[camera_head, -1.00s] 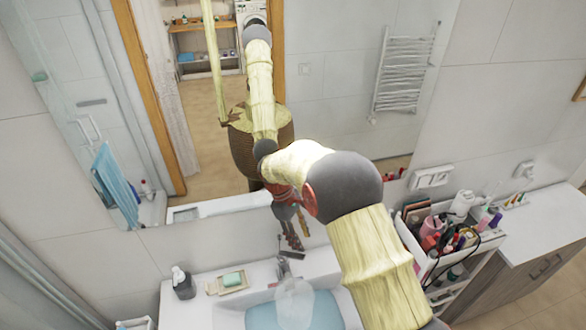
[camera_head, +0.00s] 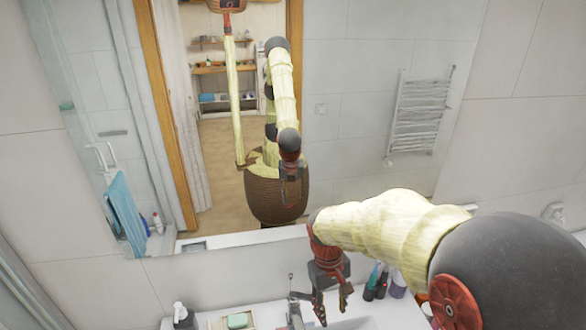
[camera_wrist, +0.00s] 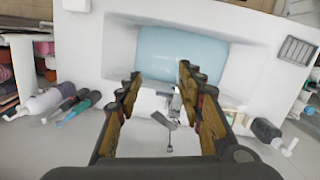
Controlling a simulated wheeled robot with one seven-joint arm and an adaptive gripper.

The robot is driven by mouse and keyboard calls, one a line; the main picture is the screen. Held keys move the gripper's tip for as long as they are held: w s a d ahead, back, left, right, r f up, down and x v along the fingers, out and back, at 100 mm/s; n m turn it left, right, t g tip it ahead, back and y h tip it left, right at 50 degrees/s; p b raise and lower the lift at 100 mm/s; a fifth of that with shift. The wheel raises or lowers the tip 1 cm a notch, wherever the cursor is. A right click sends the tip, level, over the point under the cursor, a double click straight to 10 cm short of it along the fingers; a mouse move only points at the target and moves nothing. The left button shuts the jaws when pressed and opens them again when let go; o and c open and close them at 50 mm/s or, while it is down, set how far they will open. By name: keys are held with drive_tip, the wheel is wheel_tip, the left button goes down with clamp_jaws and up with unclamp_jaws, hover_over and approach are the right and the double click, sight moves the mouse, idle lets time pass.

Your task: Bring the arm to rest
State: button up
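My gripper (camera_head: 333,298) hangs over the back of the washbasin counter, below the mirror, in the head view. In the wrist view my gripper (camera_wrist: 160,82) has its two fingers spread apart with nothing held between them. The basin (camera_wrist: 185,55) with a pale blue inside lies beyond the fingertips, and the tap (camera_wrist: 172,115) shows between the fingers. My arm comes in from the lower right of the head view, bent, with its wrist pointing down.
A large mirror (camera_head: 360,60) behind the basin reflects my body and arm. A dark soap dispenser (camera_head: 180,315) and a green soap (camera_head: 238,321) stand left of the tap (camera_head: 294,312). Several bottles (camera_head: 380,282) stand right of my gripper. A wall fitting (camera_head: 553,212) is at the far right.

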drive_tip(key=s+d+f+m+t+b, duration=0.1)
drive_tip(key=s+d+m+t+b, duration=0.1)
drive_tip(key=s+b, duration=0.6)
drive_tip(key=s+d+f+m+t+y+b, duration=0.1)
drive_tip(key=s+d+f+m+t+b, duration=0.1)
drive_tip(key=s+d+t+b, duration=0.2)
drive_tip(key=s+d+b, duration=0.3)
drive_tip(key=s+b, duration=0.2)
drive_tip(key=b, duration=0.3)
drive_tip(key=shift+s+f+m+t, duration=0.15)
drive_tip(key=shift+f+m+t, duration=0.1)
drive_tip(key=shift+m+t, duration=0.15)
idle(5.6)
